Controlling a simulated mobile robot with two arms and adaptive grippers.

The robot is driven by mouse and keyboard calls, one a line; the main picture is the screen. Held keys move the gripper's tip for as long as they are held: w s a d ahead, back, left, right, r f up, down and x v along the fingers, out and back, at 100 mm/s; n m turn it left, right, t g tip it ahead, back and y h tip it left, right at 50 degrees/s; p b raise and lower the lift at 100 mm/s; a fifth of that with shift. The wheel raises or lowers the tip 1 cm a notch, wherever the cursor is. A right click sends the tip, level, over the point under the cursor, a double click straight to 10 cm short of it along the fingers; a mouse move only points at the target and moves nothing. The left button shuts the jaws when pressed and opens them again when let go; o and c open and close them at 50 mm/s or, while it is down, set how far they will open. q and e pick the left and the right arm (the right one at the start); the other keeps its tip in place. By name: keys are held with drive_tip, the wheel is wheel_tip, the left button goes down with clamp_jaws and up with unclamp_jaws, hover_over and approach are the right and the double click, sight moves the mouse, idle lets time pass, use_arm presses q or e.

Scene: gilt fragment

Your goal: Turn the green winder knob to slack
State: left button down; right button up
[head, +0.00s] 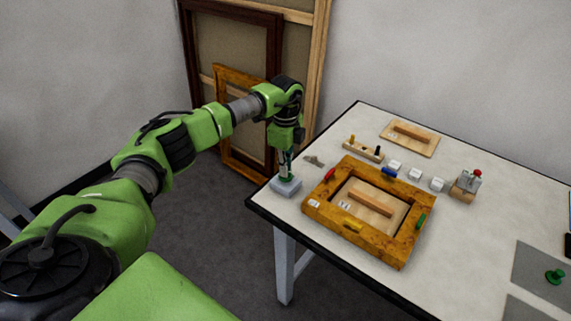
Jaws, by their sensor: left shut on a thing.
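My left gripper (286,173) points straight down at the table's near left corner. It is shut on what appears to be the green winder knob, on top of a small grey block (287,188). The fingers hide most of the knob, and I cannot tell how far it is turned. The grey block sits flat on the table. My right gripper is not in view.
A gilt frame (388,252) with coloured pieces along its sides lies right of the grey block. Small white blocks, a wooden rack (363,150) and a float board (410,138) lie behind. A green-handled piece (555,277) stands on a grey mat at right.

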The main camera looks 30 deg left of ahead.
use_arm(q)
drive_tip(key=n+p, duration=0.1)
drive_tip(key=n, duration=0.1)
drive_tip(key=n+p, duration=0.1)
drive_tip(key=n, duration=0.2)
drive_tip(key=shift+r+n+p, duration=0.2)
drive_tip(key=shift+n+p, duration=0.1)
drive_tip(key=shift+p, duration=0.05)
drive_tip(key=n+p, duration=0.3)
drive_tip(key=n, duration=0.1)
drive_tip(key=shift+r, duration=0.1)
drive_tip(key=n+p, duration=0.3)
drive_tip(key=p, duration=0.1)
drive_tip(key=shift+n+p, duration=0.3)
drive_tip(key=shift+p, duration=0.1)
drive_tip(key=shift+f+n+p, duration=0.2)
drive_tip(key=shift+n+p, duration=0.3)
drive_tip(key=shift+p, duration=0.3)
drive_tip(key=c, duration=2.2)
unclamp_jaws()
drive_tip(key=shift+o, duration=0.2)
